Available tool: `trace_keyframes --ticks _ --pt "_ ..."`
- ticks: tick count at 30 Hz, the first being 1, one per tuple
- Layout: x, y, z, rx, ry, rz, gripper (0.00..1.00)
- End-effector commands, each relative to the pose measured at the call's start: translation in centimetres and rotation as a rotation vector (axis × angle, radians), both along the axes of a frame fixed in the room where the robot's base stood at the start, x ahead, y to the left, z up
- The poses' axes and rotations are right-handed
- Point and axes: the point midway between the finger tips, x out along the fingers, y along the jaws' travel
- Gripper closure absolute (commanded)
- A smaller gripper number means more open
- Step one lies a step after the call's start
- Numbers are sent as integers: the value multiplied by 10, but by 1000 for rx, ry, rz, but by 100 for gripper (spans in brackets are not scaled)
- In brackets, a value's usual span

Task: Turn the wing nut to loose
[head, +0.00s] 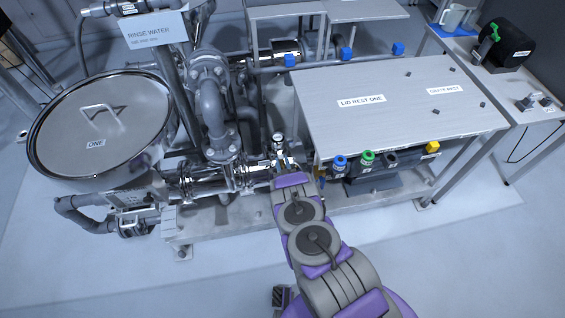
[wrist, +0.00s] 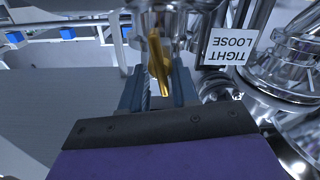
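The brass wing nut (wrist: 158,62) shows in the wrist view, under a shiny steel fitting. Its long wing stands slightly slanted between the two fingers of my gripper (wrist: 160,88). The fingers are apart, one on each side of the wing, and a gap shows on the left; contact on the right is unclear. A white label (wrist: 231,46) reading TIGHT and LOOSE appears upside down to the right of the nut. In the head view my gripper (head: 288,166) is at the pipework's right end; the wing nut is too small to make out there.
A lidded steel vessel (head: 103,122) stands left, with steel piping (head: 212,110) beside it. A grey table (head: 395,95) marked LID REST ONE is close to the right of my gripper. Blue and green fittings (head: 368,158) sit below its front edge. The floor in front is clear.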

Motion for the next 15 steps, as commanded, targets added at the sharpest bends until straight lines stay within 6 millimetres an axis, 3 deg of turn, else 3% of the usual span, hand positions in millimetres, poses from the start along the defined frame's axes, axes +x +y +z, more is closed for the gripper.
trace_keyframes --ticks 8,15 --pt "1 0 -1 -4 1 -3 100" --pt "0 0 -3 -3 6 0 100"
